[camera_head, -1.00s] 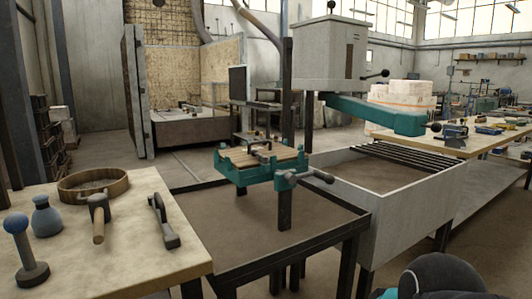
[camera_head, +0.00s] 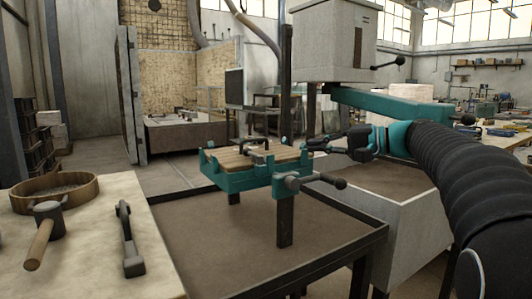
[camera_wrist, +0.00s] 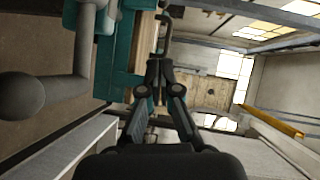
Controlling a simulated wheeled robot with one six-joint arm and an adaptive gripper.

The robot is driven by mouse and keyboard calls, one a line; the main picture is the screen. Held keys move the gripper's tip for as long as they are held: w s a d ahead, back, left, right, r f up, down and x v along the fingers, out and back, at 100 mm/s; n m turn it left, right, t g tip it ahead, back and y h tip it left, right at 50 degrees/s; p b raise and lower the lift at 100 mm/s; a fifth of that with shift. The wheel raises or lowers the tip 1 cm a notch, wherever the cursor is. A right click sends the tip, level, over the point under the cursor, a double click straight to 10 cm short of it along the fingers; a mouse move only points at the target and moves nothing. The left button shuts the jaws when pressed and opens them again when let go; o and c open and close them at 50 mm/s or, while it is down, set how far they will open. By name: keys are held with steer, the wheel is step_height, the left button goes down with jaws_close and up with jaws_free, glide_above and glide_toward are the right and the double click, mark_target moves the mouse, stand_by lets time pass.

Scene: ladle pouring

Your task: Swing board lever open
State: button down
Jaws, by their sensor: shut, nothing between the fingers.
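The teal board fixture (camera_head: 245,181) stands on a post, with a slatted wooden board (camera_head: 232,160) on top that has a dark handle. The grey board lever (camera_head: 312,181) is at its front right corner and points right, ending in a dark knob. In the wrist view, the lever (camera_wrist: 84,45) is at the upper left with its round knob (camera_wrist: 22,95) at the left edge. My gripper (camera_head: 324,144) is shut and empty, behind and above the lever, beside the fixture's right end. In the wrist view its fingertips (camera_wrist: 159,66) meet near the teal edge, apart from the lever.
A dark-rimmed table (camera_head: 215,240) lies under the fixture. A grey trough (camera_head: 395,215) is at right below my arm. A teal beam (camera_head: 385,103) and grey box (camera_head: 335,40) hang above.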

mark_target(277, 157)
steer(key=shift+w+r, duration=0.15)
steer(key=shift+w, duration=0.1)
steer(key=x, duration=1)
steer(key=shift+s+a, duration=0.1)
steer(key=shift+a, duration=0.15)
steer(key=shift+s+a, duration=0.25)
steer(key=shift+a, duration=0.25)
steer(key=shift+s+a, duration=0.3)
steer(key=shift+a, duration=0.2)
steer(key=shift+s+a+f, duration=0.25)
steer(key=shift+a+f, duration=0.05)
steer(key=shift+a, duration=0.3)
